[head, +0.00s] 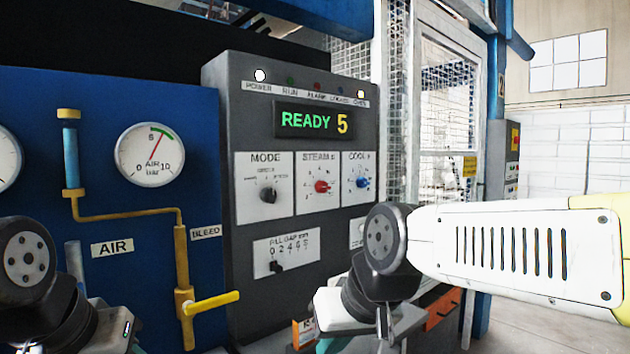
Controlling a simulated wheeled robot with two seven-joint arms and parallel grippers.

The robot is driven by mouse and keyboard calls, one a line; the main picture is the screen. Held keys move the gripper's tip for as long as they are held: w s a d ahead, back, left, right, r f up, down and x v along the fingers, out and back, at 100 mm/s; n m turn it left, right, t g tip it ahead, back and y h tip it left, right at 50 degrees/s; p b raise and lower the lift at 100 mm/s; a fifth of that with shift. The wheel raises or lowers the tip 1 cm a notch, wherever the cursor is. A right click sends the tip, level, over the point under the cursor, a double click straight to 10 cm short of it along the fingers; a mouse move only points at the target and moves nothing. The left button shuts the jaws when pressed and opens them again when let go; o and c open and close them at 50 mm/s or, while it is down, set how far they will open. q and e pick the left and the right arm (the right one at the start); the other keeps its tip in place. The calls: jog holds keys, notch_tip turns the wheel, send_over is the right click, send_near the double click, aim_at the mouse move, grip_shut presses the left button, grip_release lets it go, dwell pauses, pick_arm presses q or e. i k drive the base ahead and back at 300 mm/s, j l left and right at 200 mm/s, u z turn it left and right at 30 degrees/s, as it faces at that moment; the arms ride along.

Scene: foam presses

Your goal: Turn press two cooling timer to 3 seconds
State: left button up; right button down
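The grey press panel (225,100) shows a lit display (313,120) reading READY 5. The blue knob under the COOL label (362,182) sits at the right of the knob row, with its pointer direction too small to read surely. My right arm comes in from the right, and its wrist and gripper (385,325) hang below and in front of the panel's lower right, apart from the knob. Its fingertips are not clear. My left wrist shows at the bottom left, in front of the blue panel; its fingers are out of the frame. Whether this is press two cannot be told.
A black MODE knob (268,193) and a red STEAM knob (321,186) sit left of the blue one. A yellow bleed valve handle (212,302) sticks out at left. A mesh guard (440,120) stands at right.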

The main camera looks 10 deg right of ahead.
aim_at(361, 182)
jog(key=z, duration=0.85)
